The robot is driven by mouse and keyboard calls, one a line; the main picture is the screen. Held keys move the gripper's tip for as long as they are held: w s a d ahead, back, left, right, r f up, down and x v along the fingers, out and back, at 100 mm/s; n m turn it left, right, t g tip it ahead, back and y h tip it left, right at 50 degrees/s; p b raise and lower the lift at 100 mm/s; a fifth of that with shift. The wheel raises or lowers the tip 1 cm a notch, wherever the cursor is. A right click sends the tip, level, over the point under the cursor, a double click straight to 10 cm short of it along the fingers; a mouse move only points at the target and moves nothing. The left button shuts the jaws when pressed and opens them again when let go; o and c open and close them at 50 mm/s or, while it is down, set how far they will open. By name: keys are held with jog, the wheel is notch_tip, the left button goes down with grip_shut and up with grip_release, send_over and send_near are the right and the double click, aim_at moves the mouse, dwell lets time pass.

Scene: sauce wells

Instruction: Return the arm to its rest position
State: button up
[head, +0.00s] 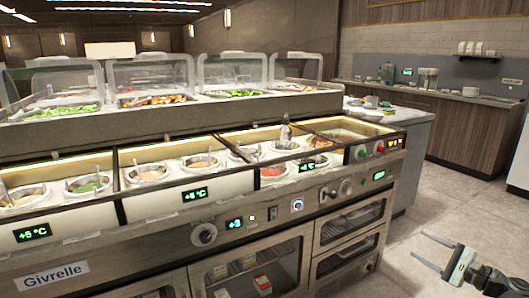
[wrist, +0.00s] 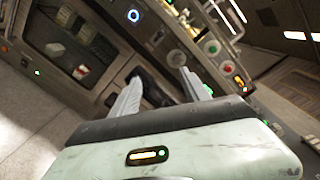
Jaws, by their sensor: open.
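My gripper (head: 417,243) is at the lower right of the head view, over the pale floor and to the right of the counter. Its two fingers are apart, with nothing between them, and point left toward the counter. In the wrist view the fingers (wrist: 160,76) are also spread and empty, with the counter's front panel, knobs and lower doors beyond them, tilted. Most of my arm is outside the head view.
The sauce counter (head: 160,222) fills the left and middle, with several round wells along its top. Its drawers (head: 348,240) face the gripper's side. A back counter (head: 450,125) stands at the far right. Open floor (head: 460,200) lies between them.

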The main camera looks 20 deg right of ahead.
jog(key=w+a+n+g+y, duration=0.3)
jog(key=w+a+n+y, duration=0.1)
jog(key=w+a, duration=1.05)
jog(key=w+a+f+n+g+y, duration=0.1)
jog(key=w+a+f+n+g, duration=0.1)
jog(key=a, duration=0.8)
jog(key=w+a+f+n+g+y, duration=0.1)
jog(key=w+a+f+g+y, duration=0.15)
jog(key=a, duration=0.75)
jog(key=s+a+f+n+g+h, duration=0.1)
jog(key=a+f+n+g, duration=0.25)
jog(key=a, duration=0.55)
jog(key=s+a+f+n+g+h, duration=0.1)
jog(key=a+f+n+g+h, duration=0.15)
jog(key=a+f, duration=0.4)
jog(key=s+a+f+n+g+h, duration=0.3)
jog(key=s+a+f+n+h, duration=0.2)
jog(key=s+a+f, duration=0.1)
jog(key=s+d+f+n+h+p, duration=0.1)
jog(key=d+f+n+h, duration=0.2)
jog(key=d, duration=0.5)
notch_tip(320, 180, up, 39)
jog(key=h+p, duration=0.1)
jog(key=p, duration=3.6)
jog(key=shift+p, duration=0.35)
